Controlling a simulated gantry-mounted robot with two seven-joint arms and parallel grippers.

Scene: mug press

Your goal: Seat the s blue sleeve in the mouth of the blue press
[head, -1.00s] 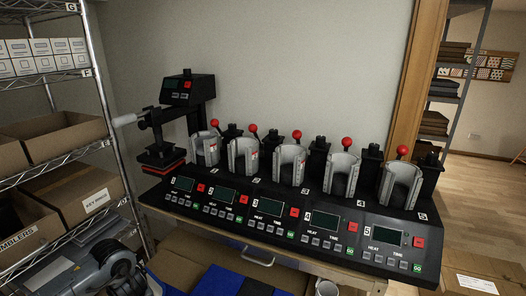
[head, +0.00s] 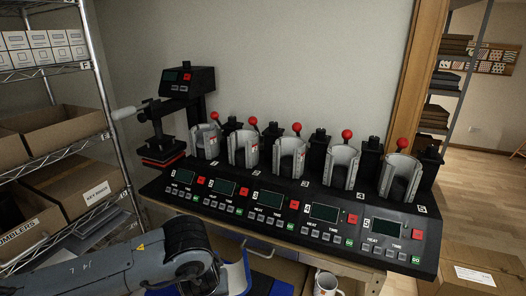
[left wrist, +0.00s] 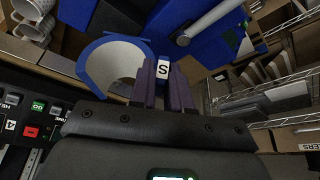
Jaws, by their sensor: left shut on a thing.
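The s blue sleeve (left wrist: 116,60) is a curved blue piece with a pale inside. Its tab with a white "S" label (left wrist: 163,71) sits between the fingers of my left gripper (left wrist: 163,84), which is shut on it. In the head view my left gripper (head: 238,272) is low, in front of and below the press bench, with the sleeve only partly visible. A row of grey open-fronted presses (head: 293,160) stands on a black console behind it. No press shows a clear blue colour, so I cannot tell which is the blue press. My right gripper is not in view.
The console (head: 290,212) has numbered panels and red-knobbed levers. A flat press (head: 165,130) stands at its left end. Wire shelving with cartons (head: 75,190) is at the left. A white mug (head: 326,284) is below the bench. The air above the presses is clear.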

